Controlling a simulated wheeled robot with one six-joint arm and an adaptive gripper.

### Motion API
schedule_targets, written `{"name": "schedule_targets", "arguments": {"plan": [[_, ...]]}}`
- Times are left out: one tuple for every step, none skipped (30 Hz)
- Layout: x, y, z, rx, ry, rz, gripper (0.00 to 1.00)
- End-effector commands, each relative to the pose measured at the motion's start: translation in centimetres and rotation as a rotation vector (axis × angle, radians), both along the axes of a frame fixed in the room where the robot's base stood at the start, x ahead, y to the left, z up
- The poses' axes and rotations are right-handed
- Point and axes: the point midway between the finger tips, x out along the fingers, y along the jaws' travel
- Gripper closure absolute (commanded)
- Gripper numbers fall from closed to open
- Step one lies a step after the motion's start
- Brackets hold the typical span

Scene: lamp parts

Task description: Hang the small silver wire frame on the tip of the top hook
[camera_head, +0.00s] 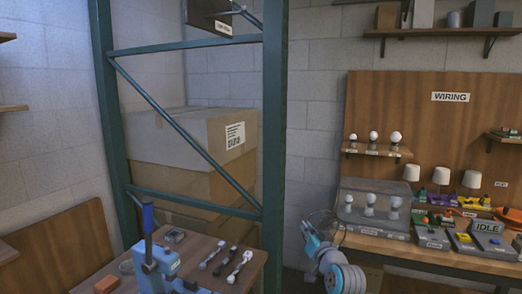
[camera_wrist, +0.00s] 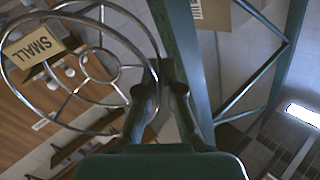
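The small silver wire frame (camera_wrist: 82,55) is a round wire ring with spokes and a smaller inner ring. A tag reading SMALL (camera_wrist: 36,46) shows within its outline. My gripper (camera_wrist: 160,88) is at the ring's right edge in the wrist view, with its fingers closed in on the rim. In the head view my gripper (camera_head: 312,238) is at the lower middle, and the thin frame (camera_head: 322,222) shows faintly beside it, held up in the air. I cannot make out the top hook in either view.
A green rack (camera_head: 273,130) with cardboard boxes (camera_head: 190,140) stands left of my arm. A bench with a blue lever tool (camera_head: 150,250) is at the lower left. At right, a WIRING board (camera_head: 450,97) backs a bench with a clear bulb case (camera_head: 372,208) and lamps.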

Motion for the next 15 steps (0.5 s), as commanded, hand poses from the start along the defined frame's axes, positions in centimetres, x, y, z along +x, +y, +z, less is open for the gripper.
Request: {"name": "schedule_targets", "arguments": {"plan": [[0.4,0.6,3.1,-0.001,-0.009,0.024,1.00],[0.6,1.0,4.7,0.000,-0.010,0.041,1.00],[0.7,1.4,6.7,0.000,-0.010,0.062,1.00],[0.8,1.8,8.1,0.000,-0.010,0.078,1.00],[0.8,2.2,9.6,0.000,-0.010,0.095,1.00],[0.8,2.7,11.6,-0.001,-0.010,0.117,1.00],[0.7,3.1,13.1,-0.001,-0.010,0.134,1.00],[0.6,3.5,14.6,-0.001,-0.011,0.151,1.00],[0.4,4.0,16.5,-0.002,-0.010,0.174,1.00],[0.2,4.3,18.0,-0.002,-0.009,0.192,1.00],[0.0,4.7,19.4,-0.003,-0.010,0.208,1.00],[-0.4,5.2,21.4,-0.003,-0.010,0.233,1.00],[-0.7,5.6,22.8,-0.003,-0.010,0.251,1.00],[-1.1,6.0,24.2,-0.003,-0.008,0.268,1.00],[-1.7,6.5,26.1,-0.002,-0.008,0.292,1.00]]}}
